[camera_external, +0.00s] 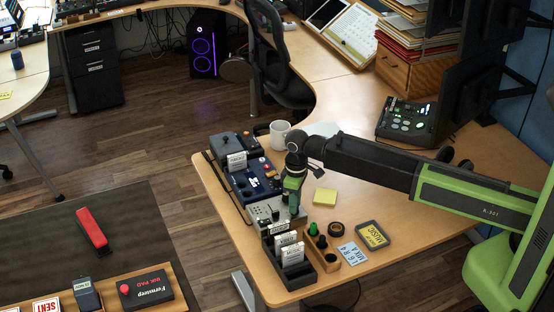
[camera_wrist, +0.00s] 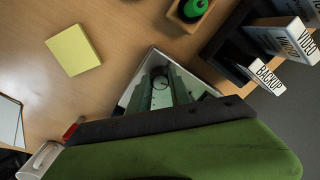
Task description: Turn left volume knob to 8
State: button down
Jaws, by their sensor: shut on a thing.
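The grey control panel with the small knobs (camera_external: 262,213) sits near the left edge of the desk, and its silver top shows in the wrist view (camera_wrist: 205,86). My gripper (camera_external: 294,208) points down over the panel's right side. In the wrist view my gripper (camera_wrist: 162,88) has its two green fingers close together, one on each side of a small round knob (camera_wrist: 160,83), and is shut on it. I cannot tell from the picture whether this is the left volume knob. The number it points to is too small to read.
A black holder with labelled cards (camera_external: 291,262) stands in front of the panel, and a blue panel (camera_external: 255,183) behind it. A white mug (camera_external: 279,133) stands farther back.

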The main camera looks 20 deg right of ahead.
jog(key=m, duration=1.2)
jog(key=shift+m, duration=0.3)
dwell(0.4)
jog(key=c, duration=1.2)
grip_release()
jog(key=shift+r, duration=0.1)
notch_tip(320, 180, up, 17)
jog(key=p, duration=1.7)
jog(key=shift+s+d, duration=0.1)
jog(key=shift+d, duration=0.05)
